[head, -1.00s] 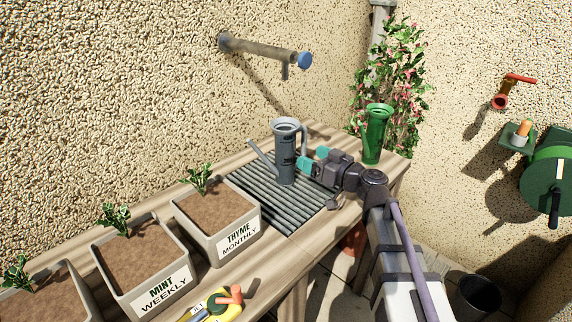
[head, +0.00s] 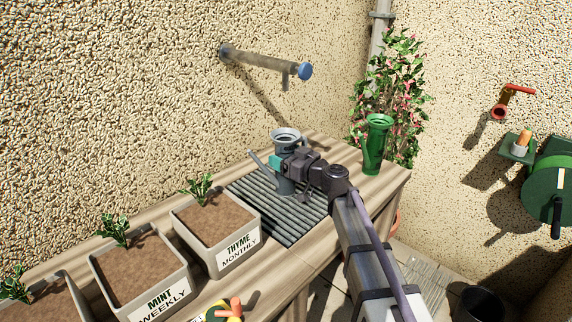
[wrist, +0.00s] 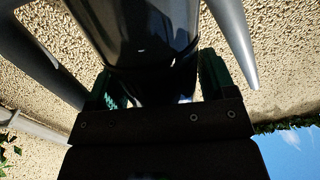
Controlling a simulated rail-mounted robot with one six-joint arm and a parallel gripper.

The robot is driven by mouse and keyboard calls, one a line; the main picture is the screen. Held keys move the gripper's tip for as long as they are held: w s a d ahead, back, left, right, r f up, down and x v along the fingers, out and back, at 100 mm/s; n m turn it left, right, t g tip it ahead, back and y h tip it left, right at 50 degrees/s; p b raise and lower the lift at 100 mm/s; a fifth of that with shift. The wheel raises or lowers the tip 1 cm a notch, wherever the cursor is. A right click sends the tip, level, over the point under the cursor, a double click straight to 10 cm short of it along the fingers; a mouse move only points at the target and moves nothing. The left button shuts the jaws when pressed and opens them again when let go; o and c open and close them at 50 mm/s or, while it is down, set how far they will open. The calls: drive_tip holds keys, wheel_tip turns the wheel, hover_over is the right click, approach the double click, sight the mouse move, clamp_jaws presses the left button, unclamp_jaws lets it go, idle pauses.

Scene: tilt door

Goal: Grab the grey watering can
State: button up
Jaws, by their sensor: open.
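The grey watering can (head: 285,140) stands upright on the slatted grate (head: 258,208) of the wooden bench. Its spout points to the upper left and its handle is on the right side. My gripper (head: 283,162) is at the front of the can's body in the head view and hides part of it. In the wrist view the can's dark body (wrist: 145,40) fills the space between the two green-padded fingers (wrist: 155,85). The fingers are open, one on each side of the body. I cannot tell whether either finger touches it.
A green vase-like container (head: 375,145) stands at the bench's back right. Planters labelled thyme (head: 237,250) and mint (head: 165,298) stand at the left. A wall pipe (head: 262,60) with a blue end sticks out above the bench. A flowering plant (head: 392,90) grows behind.

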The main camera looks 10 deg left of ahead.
drive_tip(key=c, duration=1.1)
